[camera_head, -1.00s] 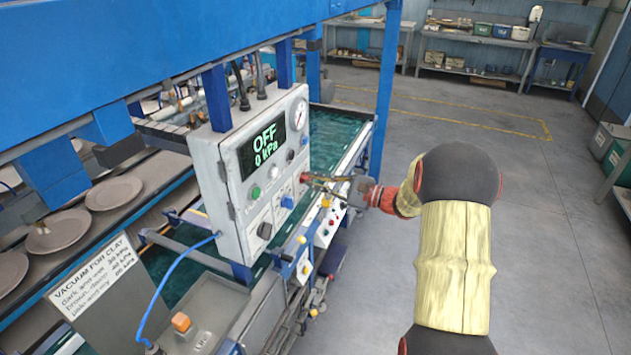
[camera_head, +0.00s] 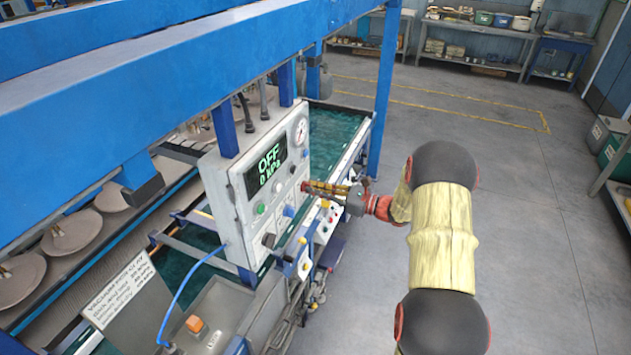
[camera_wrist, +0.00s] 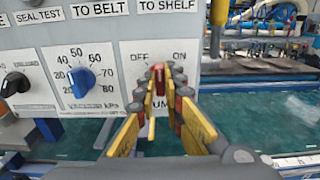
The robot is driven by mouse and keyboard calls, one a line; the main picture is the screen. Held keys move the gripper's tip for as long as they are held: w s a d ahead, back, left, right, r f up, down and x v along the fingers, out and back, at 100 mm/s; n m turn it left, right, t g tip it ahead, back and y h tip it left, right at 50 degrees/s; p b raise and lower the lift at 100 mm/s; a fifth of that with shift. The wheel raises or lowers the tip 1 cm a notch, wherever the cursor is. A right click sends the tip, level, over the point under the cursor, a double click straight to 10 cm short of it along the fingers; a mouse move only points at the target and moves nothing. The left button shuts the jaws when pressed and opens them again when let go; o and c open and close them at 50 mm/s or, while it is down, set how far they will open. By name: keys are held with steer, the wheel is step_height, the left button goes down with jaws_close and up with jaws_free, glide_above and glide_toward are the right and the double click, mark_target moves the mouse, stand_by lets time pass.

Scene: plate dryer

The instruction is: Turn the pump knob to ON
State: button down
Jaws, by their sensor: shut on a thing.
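The control panel (camera_head: 238,206) is a pale grey box with a display (camera_head: 266,167) that reads OFF and 0 kPa. In the wrist view, the pump knob's white label plate (camera_wrist: 135,58) carries OFF on the left and ON on the right. My gripper (camera_wrist: 164,76) has its yellow fingers closed in at the middle of this plate, shut on the pump knob. The fingertips largely hide the knob, so its pointing direction cannot be made out. In the head view, my gripper (camera_head: 306,187) reaches the panel's right side from the right.
A blue dial knob (camera_wrist: 83,82) and a black knob (camera_wrist: 15,84) sit left of the pump plate. Blue frame beams (camera_head: 180,75) pass above the panel. Plates (camera_head: 72,232) lie on the left. The floor (camera_head: 530,220) on the right is open.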

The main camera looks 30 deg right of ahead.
steer(key=m+p, duration=0.7)
steer(key=m, duration=0.1)
steer(key=shift+w+d+m, duration=0.1)
steer(key=shift+d+m, duration=0.05)
steer(key=shift+m, duration=0.25)
steer(key=shift+f+p, duration=0.1)
steer(key=shift+p, duration=0.25)
steer(key=c, duration=2)
jaws_free()
steer(key=shift+o, duration=0.5)
steer(key=v, duration=1.2)
steer(key=shift+d, duration=0.1)
